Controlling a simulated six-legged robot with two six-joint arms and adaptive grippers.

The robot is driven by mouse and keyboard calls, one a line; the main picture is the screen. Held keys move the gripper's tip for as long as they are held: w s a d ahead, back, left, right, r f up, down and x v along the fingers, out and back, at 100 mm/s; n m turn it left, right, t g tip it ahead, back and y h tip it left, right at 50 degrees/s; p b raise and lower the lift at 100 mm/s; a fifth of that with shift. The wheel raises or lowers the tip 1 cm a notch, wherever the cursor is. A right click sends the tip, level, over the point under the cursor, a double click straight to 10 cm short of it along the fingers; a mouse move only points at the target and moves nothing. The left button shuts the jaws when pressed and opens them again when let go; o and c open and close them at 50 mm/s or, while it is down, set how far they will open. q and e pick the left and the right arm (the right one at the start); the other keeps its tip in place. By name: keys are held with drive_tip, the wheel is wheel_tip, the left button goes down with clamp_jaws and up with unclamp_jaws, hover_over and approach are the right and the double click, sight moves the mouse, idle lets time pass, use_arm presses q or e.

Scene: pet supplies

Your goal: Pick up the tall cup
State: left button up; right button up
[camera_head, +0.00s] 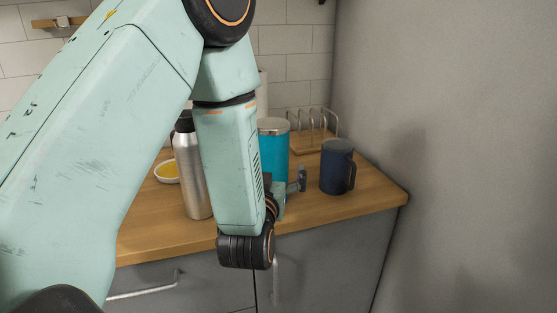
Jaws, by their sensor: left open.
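A tall teal cup (273,152) with a silver rim stands upright on the wooden counter (340,207). My left arm covers its left side and lower part. My left gripper (289,187) is in front of the cup's lower part, just left of the dark blue mug. It is open, with one finger showing at the cup's right; the rest is largely hidden by the wrist. I cannot tell whether it touches the cup. My right gripper is not in view.
A dark blue mug (335,168) stands close on the right. A silver bottle (190,170) and a small dish with yellow contents (167,172) are on the left. A wire rack (312,130) is behind. A grey wall (450,130) bounds the right; the counter's front right is clear.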

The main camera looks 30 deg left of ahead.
use_arm(q)
drive_tip(key=x, duration=0.4)
drive_tip(key=a+x, duration=0.1)
drive_tip(key=x, duration=0.1)
drive_tip(key=shift+s+a+f, duration=0.1)
drive_tip(key=shift+f, duration=0.3)
drive_tip(key=shift+w, duration=0.25)
drive_tip(key=shift+w+a, duration=0.1)
drive_tip(key=shift+a, duration=0.2)
drive_tip(key=shift+d, duration=0.25)
drive_tip(key=c, duration=0.6)
drive_tip(key=shift+a, duration=0.15)
drive_tip(key=c, duration=0.8)
drive_tip(key=shift+c, duration=0.2)
